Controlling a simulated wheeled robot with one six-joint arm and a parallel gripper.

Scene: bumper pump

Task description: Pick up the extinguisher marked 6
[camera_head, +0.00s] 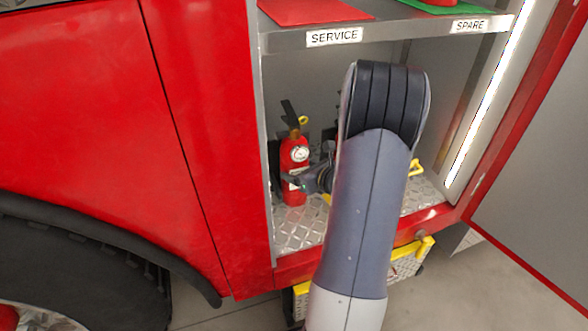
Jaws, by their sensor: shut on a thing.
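A red fire extinguisher (294,158) with a round white gauge or label, a dark handle and a yellow ring stands upright on the diamond-plate floor of the open locker, at its left side. No number on it can be read from here. My gripper (298,182) reaches in from the right and is shut on the extinguisher's lower body. My arm link covers the middle of the locker, so anything behind it, including other extinguishers, is mostly hidden. A yellow piece (416,168) shows just right of my arm.
A shelf (390,36) above has SERVICE and SPARE labels, with a red mat (315,11) and a green mat (450,8). The locker's open door (540,170) stands at the right. A yellow-edged step (408,264) juts out below. A wheel (80,270) is at lower left.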

